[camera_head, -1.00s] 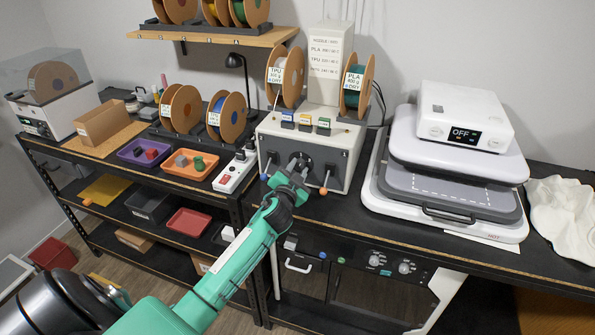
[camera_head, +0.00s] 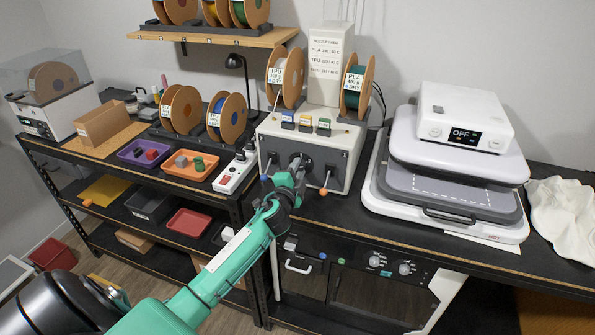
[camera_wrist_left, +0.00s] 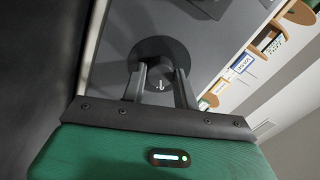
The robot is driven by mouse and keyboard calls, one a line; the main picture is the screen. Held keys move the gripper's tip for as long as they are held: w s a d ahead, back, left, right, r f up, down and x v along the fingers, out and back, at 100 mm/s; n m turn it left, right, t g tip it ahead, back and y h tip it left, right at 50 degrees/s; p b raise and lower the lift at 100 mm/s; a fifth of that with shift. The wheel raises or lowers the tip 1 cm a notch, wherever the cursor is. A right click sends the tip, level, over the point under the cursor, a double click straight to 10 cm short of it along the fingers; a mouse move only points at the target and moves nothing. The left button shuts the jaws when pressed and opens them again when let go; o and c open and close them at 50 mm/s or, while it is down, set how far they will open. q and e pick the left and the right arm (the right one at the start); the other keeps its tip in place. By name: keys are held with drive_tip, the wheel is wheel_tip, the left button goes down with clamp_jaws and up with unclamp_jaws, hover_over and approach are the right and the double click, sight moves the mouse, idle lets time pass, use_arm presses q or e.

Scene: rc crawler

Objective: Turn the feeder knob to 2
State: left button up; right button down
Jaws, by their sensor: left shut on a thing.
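The feeder (camera_head: 338,158) is a white box with a grey front face on the dark bench in the head view. A round dark dial (camera_head: 303,160) sits in the middle of that face, and it also shows in the wrist view (camera_wrist_left: 165,48). My left gripper (camera_head: 297,164) reaches the dial from the front. In the wrist view my left gripper (camera_wrist_left: 160,82) has its two fingers on either side of the feeder knob at the dial's centre, shut on it. A small white mark shows between the fingers. The knob is mostly hidden, and its setting cannot be read. My right gripper is not in view.
Two levers with blue and orange (camera_head: 323,191) ends flank the dial. Spools (camera_head: 357,85) stand above the feeder. A heat press (camera_head: 450,165) showing OFF stands to the right. A power strip (camera_head: 235,173) and an orange tray (camera_head: 188,165) lie to the left.

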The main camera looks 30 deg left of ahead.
use_arm(q)
drive_tip(key=shift+f, duration=0.1)
idle(0.3)
drive_tip(key=o, duration=1)
drive_tip(key=shift+s, duration=0.1)
drive_tip(key=shift+b+v, duration=1.6)
drive_tip(key=shift+v, duration=5.25)
